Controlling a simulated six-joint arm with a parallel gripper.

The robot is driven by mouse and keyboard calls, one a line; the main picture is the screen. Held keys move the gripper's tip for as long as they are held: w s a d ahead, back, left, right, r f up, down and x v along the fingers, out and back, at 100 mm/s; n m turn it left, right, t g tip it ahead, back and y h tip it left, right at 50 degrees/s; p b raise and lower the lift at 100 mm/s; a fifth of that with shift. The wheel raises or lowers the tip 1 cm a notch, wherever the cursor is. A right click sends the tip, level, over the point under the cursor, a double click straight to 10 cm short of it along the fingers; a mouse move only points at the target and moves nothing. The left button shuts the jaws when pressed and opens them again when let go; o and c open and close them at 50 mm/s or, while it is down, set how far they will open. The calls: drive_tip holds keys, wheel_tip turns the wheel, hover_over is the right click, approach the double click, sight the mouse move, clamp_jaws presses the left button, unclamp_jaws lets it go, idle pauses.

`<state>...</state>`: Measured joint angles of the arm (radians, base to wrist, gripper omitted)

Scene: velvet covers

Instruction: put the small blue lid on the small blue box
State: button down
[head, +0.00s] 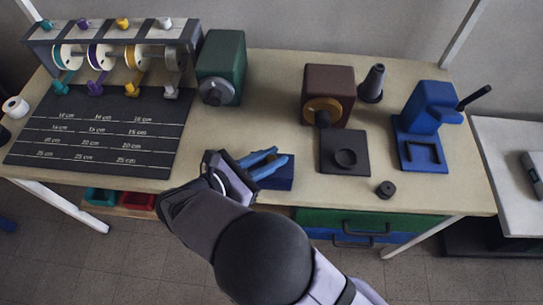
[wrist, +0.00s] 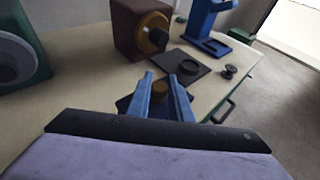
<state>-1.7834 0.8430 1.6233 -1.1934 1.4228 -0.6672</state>
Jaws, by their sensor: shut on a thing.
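My gripper (head: 280,156) has two light-blue fingers reaching over the small blue box (head: 278,184) near the table's front edge. In the wrist view my gripper (wrist: 161,77) is shut on a brownish knob (wrist: 159,92), which looks like the handle of the small blue lid. A dark flat surface shows below the knob, partly hidden by the fingers. The lid's edges are hard to make out. I cannot tell whether the lid touches the box or is held just above it.
A black square plate with a ring (head: 333,163) and a small black knob (head: 386,189) lie to the right. A brown box (head: 315,88), dark cone (head: 373,82) and blue press (head: 422,130) stand behind. A black measuring mat (head: 60,150), spool rack and green box (head: 225,55) are left.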

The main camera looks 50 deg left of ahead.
drive_tip(key=shift+f, duration=0.4)
idle(0.3)
drive_tip(key=c, duration=1)
unclamp_jaws()
drive_tip(key=shift+c, duration=0.2)
drive_tip(key=shift+r, duration=0.1)
drive_tip(key=shift+r+p, duration=3)
drive_tip(key=shift+r, duration=0.45)
